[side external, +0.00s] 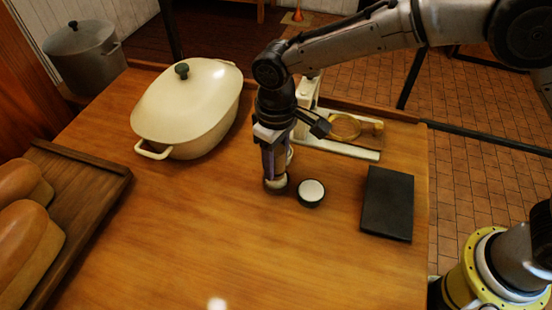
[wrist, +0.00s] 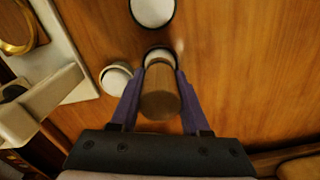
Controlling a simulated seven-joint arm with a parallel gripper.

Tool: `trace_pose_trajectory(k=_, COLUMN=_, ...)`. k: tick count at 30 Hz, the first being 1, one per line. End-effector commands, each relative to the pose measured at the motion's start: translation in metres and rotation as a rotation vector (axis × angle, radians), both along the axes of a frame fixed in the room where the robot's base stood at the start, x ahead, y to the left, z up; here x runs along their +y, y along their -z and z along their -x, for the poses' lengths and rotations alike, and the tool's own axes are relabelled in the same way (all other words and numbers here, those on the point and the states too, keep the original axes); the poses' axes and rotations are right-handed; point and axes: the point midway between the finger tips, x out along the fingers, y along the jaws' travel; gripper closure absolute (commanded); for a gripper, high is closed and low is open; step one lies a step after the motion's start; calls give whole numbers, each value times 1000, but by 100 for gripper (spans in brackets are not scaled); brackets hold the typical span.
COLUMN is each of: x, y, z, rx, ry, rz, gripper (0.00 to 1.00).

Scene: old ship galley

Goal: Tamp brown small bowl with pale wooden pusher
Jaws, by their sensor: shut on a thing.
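My gripper (wrist: 158,88) is shut on the pale wooden pusher (wrist: 160,98), which stands upright between the purple fingers. Its lower end is at a small dark-rimmed bowl (wrist: 152,50), with something pale showing inside the rim. In the side external view my gripper (side external: 274,168) is low over the table, and the dark bowl (side external: 278,190) shows just under it. I cannot tell whether the pusher touches the contents, and the bowl's brown colour is not clear. A second small dark bowl with white contents (side external: 311,192) stands just to the right; it also shows in the wrist view (wrist: 153,9).
A small pale cup (wrist: 117,76) stands close beside the held pusher. A white stand with a brass ring (side external: 344,128) is behind, a black slab (side external: 387,203) at right. A cream lidded pot (side external: 190,105) and bread board (side external: 98,205) are left.

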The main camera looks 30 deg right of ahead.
Motion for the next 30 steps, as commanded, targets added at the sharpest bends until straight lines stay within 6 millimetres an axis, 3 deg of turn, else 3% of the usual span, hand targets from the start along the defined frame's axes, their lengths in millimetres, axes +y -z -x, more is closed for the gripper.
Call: trace_pose_trajectory(k=30, x=-1, y=12, z=1, rx=4, ry=0, rz=3, gripper=100)
